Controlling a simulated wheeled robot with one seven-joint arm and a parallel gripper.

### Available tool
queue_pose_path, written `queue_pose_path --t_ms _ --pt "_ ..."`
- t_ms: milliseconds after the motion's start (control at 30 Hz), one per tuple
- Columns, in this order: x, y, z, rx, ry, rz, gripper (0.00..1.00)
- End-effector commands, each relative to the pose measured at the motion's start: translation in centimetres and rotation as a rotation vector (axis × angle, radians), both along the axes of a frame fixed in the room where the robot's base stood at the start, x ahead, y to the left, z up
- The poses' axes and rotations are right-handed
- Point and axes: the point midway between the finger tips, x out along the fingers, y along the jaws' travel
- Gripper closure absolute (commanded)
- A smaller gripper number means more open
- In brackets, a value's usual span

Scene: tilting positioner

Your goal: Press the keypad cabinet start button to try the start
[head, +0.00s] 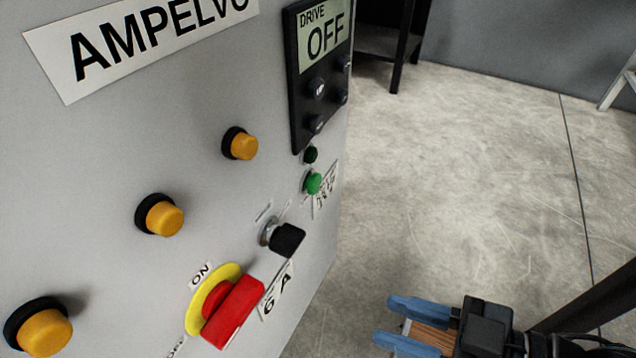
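The cabinet front (90,150) fills the left of the head view. A keypad (318,85) at its upper right has a display (326,35) reading "DRIVE OFF". Below the keypad is a small dark green lamp or button (311,155), and under that a brighter green round button (313,183) with a label too small to read. No button is clearly marked as start. My gripper (392,324) is at the lower right, well apart from the cabinet. Its two blue fingers are spread, pointing left.
Several yellow buttons (165,217) stick out from the panel. A black selector knob (286,239) and a red rotary handle (232,312) on a yellow plate, with "ON" beside it, project below the green button. The concrete floor (460,170) right of the cabinet is clear.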

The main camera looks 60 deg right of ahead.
Motion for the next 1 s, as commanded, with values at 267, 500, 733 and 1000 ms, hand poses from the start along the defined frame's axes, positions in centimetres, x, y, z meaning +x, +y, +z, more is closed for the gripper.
queue_pose_path --t_ms 267,500,733,1000 --pt "0.00 0.00 0.00 0.000 0.000 0.000 0.90" --pt "0.00 0.00 0.00 0.000 0.000 0.000 1.00" --pt "0.00 0.00 0.00 0.000 0.000 0.000 1.00" --pt "0.00 0.00 0.00 0.000 0.000 0.000 1.00"
